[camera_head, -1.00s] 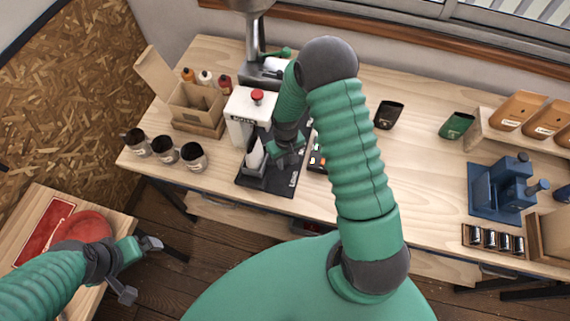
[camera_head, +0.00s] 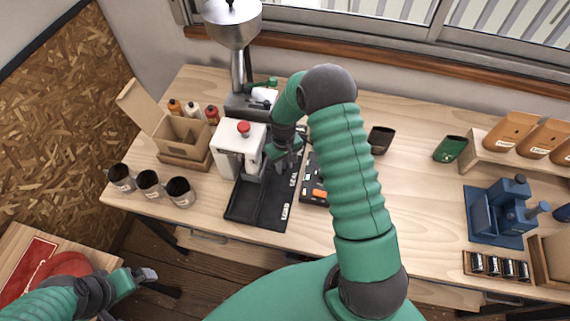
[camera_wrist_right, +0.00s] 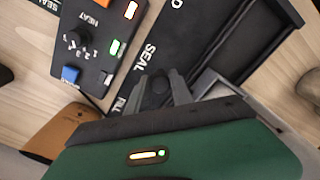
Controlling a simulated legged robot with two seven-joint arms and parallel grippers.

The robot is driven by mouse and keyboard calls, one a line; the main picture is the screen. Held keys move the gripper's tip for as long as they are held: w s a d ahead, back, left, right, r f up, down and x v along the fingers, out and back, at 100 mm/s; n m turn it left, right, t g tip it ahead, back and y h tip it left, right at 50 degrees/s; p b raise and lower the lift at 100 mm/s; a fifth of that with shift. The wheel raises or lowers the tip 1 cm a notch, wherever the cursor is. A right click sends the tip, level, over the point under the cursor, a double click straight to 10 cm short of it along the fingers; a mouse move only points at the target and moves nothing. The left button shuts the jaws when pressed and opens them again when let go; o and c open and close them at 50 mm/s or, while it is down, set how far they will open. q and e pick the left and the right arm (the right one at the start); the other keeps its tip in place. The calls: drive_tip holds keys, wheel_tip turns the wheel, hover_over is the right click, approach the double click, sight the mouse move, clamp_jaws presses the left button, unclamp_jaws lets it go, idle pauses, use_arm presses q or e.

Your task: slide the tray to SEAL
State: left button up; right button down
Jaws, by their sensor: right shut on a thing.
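The black track (camera_head: 258,208) lies on the bench with LOAD, SEAL and FILL labels along its right edge. Its near end, by LOAD, is bare. The white sealer (camera_head: 240,142) with a red button stands over its left side. My right gripper (camera_head: 286,163) is low over the track, beyond the SEAL label. In the wrist view its fingers (camera_wrist_right: 162,88) are between the SEAL and FILL labels, shut on the tray's handle, which they mostly hide. The tray's grey rim (camera_wrist_right: 222,82) shows beside them. My left gripper (camera_head: 147,275) is away at the lower left, its jaws unclear.
A control box (camera_head: 316,182) with lit buttons sits just right of the track. Dark cups (camera_head: 150,182) and an open cardboard box (camera_head: 186,135) stand left. A steel hopper (camera_head: 233,30) rises behind. A blue press (camera_head: 500,213) is at the right.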

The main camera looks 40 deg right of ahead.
drive_tip(key=c, duration=1.3)
unclamp_jaws()
drive_tip(key=shift+w+a+r, duration=0.1)
drive_tip(key=shift+w+a, duration=0.1)
drive_tip(key=shift+w, duration=0.1)
drive_tip(key=shift+o, duration=0.9)
drive_tip(key=shift+w+d, duration=0.1)
drive_tip(key=shift+d, duration=0.1)
drive_tip(key=shift+d, duration=0.1)
wheel_tip(320, 180, up, 16)
drive_tip(key=b, duration=0.3)
drive_tip(key=shift+r, duration=0.25)
